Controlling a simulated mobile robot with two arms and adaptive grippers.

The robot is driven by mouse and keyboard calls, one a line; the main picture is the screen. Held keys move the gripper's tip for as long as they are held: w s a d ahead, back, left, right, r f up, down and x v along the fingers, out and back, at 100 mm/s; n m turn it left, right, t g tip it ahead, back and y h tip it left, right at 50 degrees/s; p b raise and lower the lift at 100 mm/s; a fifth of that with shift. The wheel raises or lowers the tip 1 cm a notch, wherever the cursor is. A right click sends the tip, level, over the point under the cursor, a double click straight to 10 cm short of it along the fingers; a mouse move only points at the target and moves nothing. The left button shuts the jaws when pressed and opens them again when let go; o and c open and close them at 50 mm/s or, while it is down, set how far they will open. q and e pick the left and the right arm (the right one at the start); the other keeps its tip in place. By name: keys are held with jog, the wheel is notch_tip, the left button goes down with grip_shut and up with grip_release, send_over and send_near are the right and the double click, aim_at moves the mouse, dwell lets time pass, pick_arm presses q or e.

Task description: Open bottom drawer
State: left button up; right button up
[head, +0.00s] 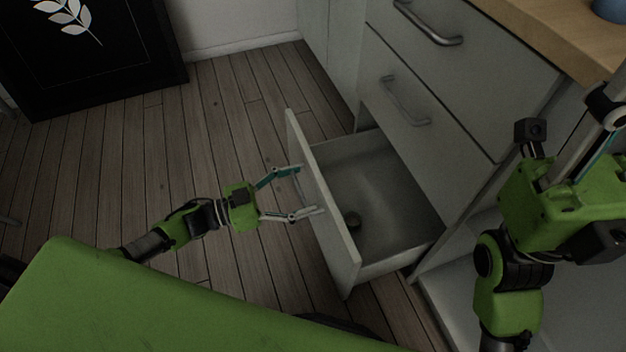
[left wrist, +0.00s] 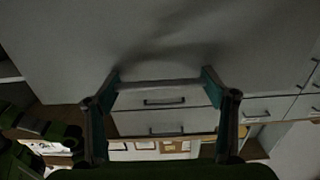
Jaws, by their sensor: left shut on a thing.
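The bottom drawer (head: 345,250) of the white cabinet stands pulled well out, and its inside shows. My left gripper (head: 310,190) is at the outer face of the drawer front, its fingers shut on the drawer's handle. In the left wrist view the handle (left wrist: 160,84) runs as a bar between the two fingertips, in front of the pale drawer front. In the head view the fingers and the drawer front's edge hide most of the handle. My right gripper (head: 606,110) is partly in view at the right edge, and its jaws cannot be made out.
Two closed drawers with metal handles (head: 428,24) (head: 407,102) are above the open one. A wooden countertop (head: 550,35) is at the upper right. The plank floor (head: 150,160) left of the drawer is clear.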

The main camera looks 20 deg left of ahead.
pick_arm(q)
jog(key=shift+s+a, duration=0.15)
jog(key=shift+a, duration=0.05)
jog(key=o, duration=1.6)
jog(key=v, duration=1.2)
